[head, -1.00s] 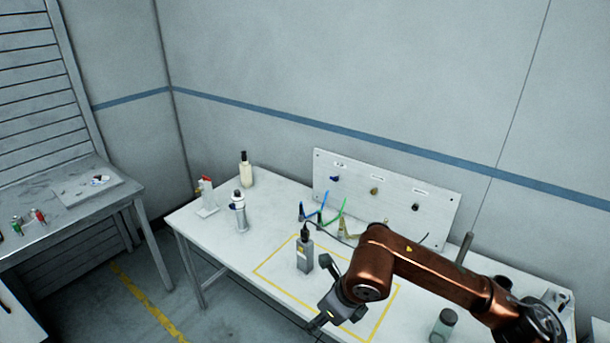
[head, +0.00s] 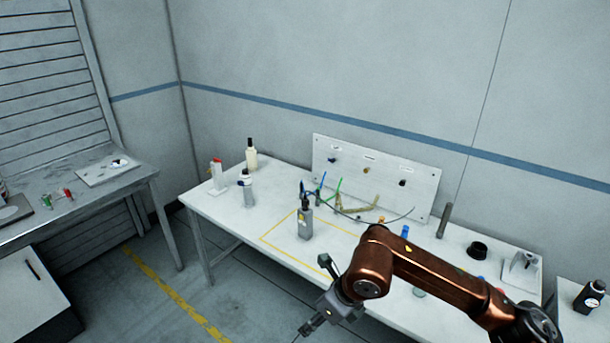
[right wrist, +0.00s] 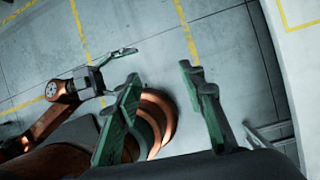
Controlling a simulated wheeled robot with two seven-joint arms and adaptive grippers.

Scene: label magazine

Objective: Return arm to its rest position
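In the head view my right arm (head: 425,270) comes in from the right. Its gripper (head: 315,296) hangs in front of the table's front edge, over the floor. The left arm is outside the head view.
The white table (head: 225,215) carries a cream bottle (head: 251,157), a white-and-blue bottle (head: 246,190) and a hook panel (head: 375,170) behind coloured tools. A black bottle (head: 588,296) stands on another surface at right. Floor is open left of the table.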

